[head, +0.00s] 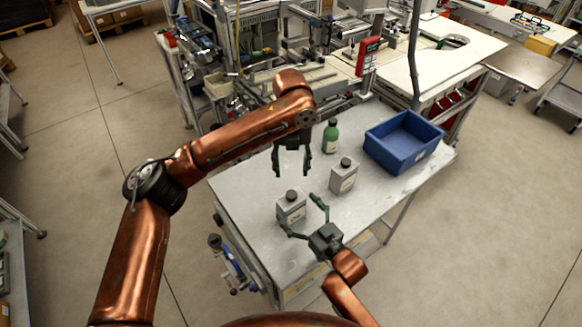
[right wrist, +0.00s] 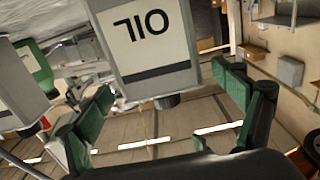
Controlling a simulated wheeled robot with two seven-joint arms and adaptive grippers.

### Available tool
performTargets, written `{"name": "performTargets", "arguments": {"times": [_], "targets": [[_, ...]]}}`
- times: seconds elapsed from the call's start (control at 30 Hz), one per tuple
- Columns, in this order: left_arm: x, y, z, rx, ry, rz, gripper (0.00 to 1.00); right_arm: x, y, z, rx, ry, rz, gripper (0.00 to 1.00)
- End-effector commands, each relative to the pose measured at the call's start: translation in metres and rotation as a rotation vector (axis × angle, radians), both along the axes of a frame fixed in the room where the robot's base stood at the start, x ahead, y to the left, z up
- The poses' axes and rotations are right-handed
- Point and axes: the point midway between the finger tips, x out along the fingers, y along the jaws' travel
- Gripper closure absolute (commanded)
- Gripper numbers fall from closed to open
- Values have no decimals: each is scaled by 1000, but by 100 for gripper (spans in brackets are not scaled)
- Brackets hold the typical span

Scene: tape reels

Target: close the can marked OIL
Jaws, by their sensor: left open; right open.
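The can marked OIL (right wrist: 155,45) is a grey can with a pale label and appears upside down in the right wrist view. In the head view this can (head: 292,213) stands upright near the table's front. A black cap (head: 291,195) sits at its neck; how tight it is I cannot tell. My right gripper (head: 299,214) is open, its fingers spread at the can's near right side; contact is unclear. Its green finger pads also show in the right wrist view (right wrist: 165,95). My left gripper (head: 292,172) is open and empty, pointing down behind and above the cap.
A second grey can (head: 343,177) with a dark cap and a green bottle (head: 330,138) stand farther back on the grey table (head: 250,185). A blue crate (head: 403,142) is at the back right. The table's right front is clear.

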Motion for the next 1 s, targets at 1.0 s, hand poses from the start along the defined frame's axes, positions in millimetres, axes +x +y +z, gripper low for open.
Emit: {"name": "performTargets", "arguments": {"times": [1.0], "targets": [[0, 0, 0, 0, 0, 0, 52, -73, -53, 0, -1, 1, 0, 12]]}}
